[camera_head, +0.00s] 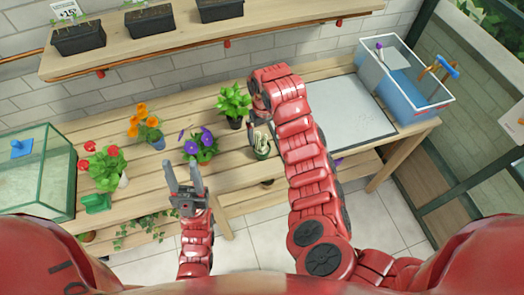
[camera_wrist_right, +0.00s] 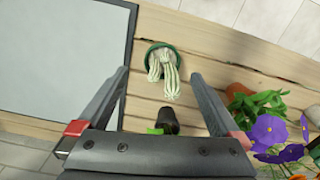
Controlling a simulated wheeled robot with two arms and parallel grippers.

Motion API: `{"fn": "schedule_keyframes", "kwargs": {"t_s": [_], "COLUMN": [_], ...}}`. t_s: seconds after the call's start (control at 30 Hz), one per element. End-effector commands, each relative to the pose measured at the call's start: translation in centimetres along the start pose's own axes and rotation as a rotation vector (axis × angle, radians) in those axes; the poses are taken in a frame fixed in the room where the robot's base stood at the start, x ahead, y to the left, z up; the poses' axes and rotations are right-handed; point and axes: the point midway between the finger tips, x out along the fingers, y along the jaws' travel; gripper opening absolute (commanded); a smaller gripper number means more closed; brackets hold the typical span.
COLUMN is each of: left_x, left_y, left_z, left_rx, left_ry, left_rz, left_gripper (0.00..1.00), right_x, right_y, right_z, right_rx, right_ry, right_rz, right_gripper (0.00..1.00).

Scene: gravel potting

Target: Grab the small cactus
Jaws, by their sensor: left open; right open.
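The small cactus (camera_head: 261,140) is pale and striped and stands in a green pot on the wooden table, just left of the grey mat. In the right wrist view the cactus (camera_wrist_right: 163,66) shows ahead, between the lines of the two fingers. My right gripper (camera_wrist_right: 158,74) is open with nothing between its fingers. In the head view its hand is above and behind the cactus, and its fingers are mostly hidden. My left gripper (camera_head: 181,163) is open and empty, left of the cactus, near the purple flowers.
Close to the cactus are a leafy green plant (camera_head: 234,101) and a purple-flowered plant (camera_head: 201,148). Orange flowers (camera_head: 143,122), red flowers (camera_head: 103,167) and a glass tank (camera_head: 38,170) stand further left. A grey mat (camera_head: 352,115) and blue bin (camera_head: 405,82) are right.

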Motion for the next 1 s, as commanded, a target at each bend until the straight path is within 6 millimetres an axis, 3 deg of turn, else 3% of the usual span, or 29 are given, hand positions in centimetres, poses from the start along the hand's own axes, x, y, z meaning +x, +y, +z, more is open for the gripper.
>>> {"fn": "schedule_keyframes", "kwargs": {"t_s": [0.1, 0.2, 0.47, 0.7, 1.0], "left_x": [-1.1, -0.7, 0.0, 1.7, 2.0], "left_y": [0.1, 0.0, 0.0, -0.1, -0.1], "left_z": [0.2, 0.1, 0.0, -0.3, -0.3], "left_rx": [0.0, 0.0, 0.0, 0.0, 0.0], "left_ry": [0.0, 0.0, 0.0, 0.0, 0.0], "left_rz": [0.0, 0.0, 0.0, 0.0, 0.0], "left_gripper": [0.5, 0.5, 0.5, 0.5, 0.5], "right_x": [2.2, 3.3, 4.5, 6.7, 9.1], "right_y": [0.0, 0.0, -0.2, -0.6, -0.5], "right_z": [0.1, 0.1, -0.1, -0.4, -0.3], "right_rx": [0.002, 0.002, 0.0, 0.0, 0.0], "right_ry": [-0.001, -0.003, -0.002, -0.002, -0.002], "right_rz": [-0.003, -0.001, -0.001, -0.001, -0.001], "right_gripper": [1.0, 1.0, 1.0, 1.0, 1.0]}}
